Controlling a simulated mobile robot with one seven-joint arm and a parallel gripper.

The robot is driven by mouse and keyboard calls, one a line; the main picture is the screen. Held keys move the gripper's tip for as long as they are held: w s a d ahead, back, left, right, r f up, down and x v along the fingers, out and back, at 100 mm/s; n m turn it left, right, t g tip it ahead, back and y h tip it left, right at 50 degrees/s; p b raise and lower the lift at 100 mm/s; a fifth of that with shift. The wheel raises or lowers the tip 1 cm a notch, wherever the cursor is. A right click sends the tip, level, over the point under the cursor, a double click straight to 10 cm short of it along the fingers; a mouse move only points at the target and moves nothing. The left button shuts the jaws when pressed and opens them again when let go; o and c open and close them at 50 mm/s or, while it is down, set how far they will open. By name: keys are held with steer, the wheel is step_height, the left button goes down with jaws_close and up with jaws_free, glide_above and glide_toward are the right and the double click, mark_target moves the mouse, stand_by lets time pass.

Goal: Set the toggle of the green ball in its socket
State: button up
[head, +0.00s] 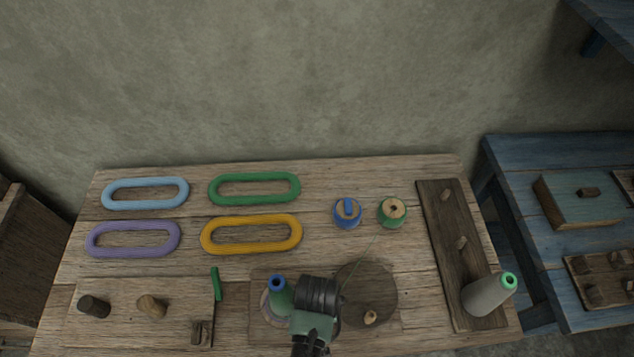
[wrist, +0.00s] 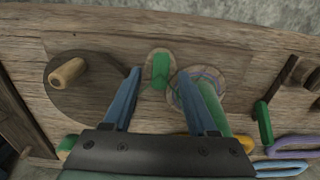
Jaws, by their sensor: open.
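The green ball (head: 392,211), with a pale top and a dark spot in it, sits at the back right of the table; a thin thread runs from it towards my gripper. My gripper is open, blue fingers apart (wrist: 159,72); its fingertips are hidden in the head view. A green bar (wrist: 160,70) on a pale oval piece shows between the fingertips in the wrist view. I cannot tell whether the fingers touch it, nor whether it is the toggle. No socket is clearly identifiable.
A dark disc (head: 375,286) with a wooden peg (head: 370,318) and a blue-topped cone (head: 277,284) stand close by my gripper. A blue ball (head: 347,214) sits left of the green one. A grey cone (head: 487,296) stands on a dark board (head: 440,230). Several coloured rings lie back left.

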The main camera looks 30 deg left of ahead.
step_height(320, 180, up, 13)
steer(key=shift+p, duration=0.4)
steer(key=shift+s, duration=0.1)
